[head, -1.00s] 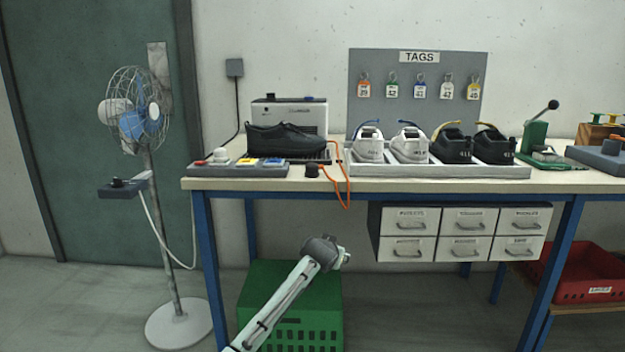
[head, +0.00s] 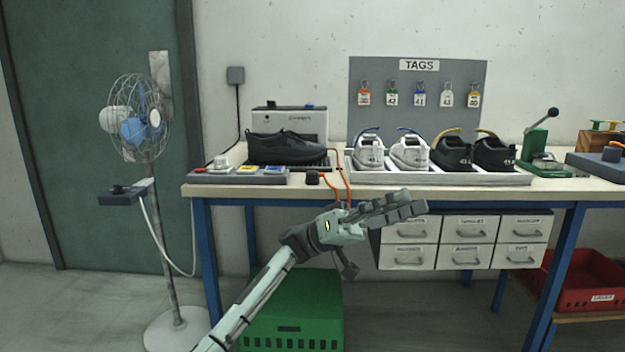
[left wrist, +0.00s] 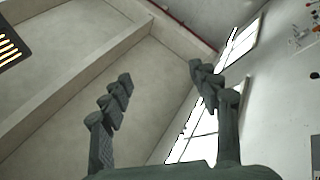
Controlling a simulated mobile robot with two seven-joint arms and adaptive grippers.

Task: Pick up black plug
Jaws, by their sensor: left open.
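The black plug (head: 312,178) is a small dark cylinder near the front edge of the workbench top, beside the orange cord (head: 338,180). The cord runs down from near the black shoe machine to the bench edge; its lower part is hidden behind my left gripper. My left gripper (head: 383,238) is open and empty, in front of the bench edge, below and to the right of the plug. In the left wrist view its two fingers (left wrist: 160,78) are spread and point up at the ceiling and a window; the plug is not in that view. My right gripper is not in view.
A control panel (head: 238,175) with buttons stands left of the plug. A white tray (head: 440,180) of several shoes stands right of it. Drawers (head: 460,240) hang under the bench and a green crate (head: 290,310) stands below. A fan (head: 140,120) is at left.

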